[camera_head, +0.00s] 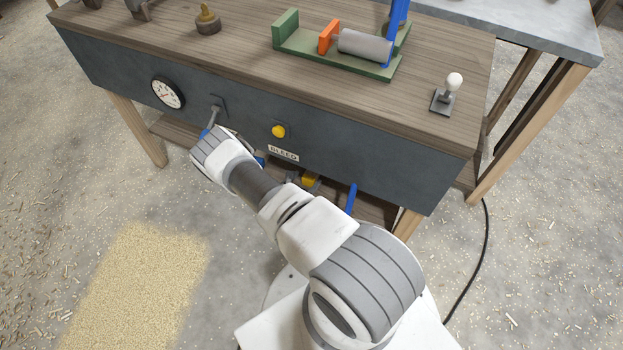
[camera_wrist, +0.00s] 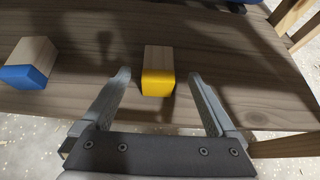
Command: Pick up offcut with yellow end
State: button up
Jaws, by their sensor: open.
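The offcut with the yellow end (camera_wrist: 158,72) is a small pale wood block lying on a brown wooden shelf, its yellow end facing my gripper. My gripper (camera_wrist: 158,82) is open in the wrist view, with one finger on each side of the block and gaps on both sides. I cannot tell how far the fingers reach past its end. In the head view a bit of yellow (camera_head: 310,180) shows low under the bench, partly hidden by my arm.
An offcut with a blue end (camera_wrist: 28,66) lies to the left on the same shelf (camera_wrist: 230,65). The bench's dark front panel (camera_head: 360,160) overhangs the shelf, with a gauge (camera_head: 167,93), a lever (camera_head: 214,113) and a yellow button (camera_head: 278,131). Wooden legs (camera_head: 138,130) stand at the sides.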

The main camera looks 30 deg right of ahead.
aim_at(311, 174)
jog(key=shift+b+x, duration=1.55)
jog(key=shift+x, duration=1.45)
jog(key=shift+w+r, duration=0.1)
grip_shut()
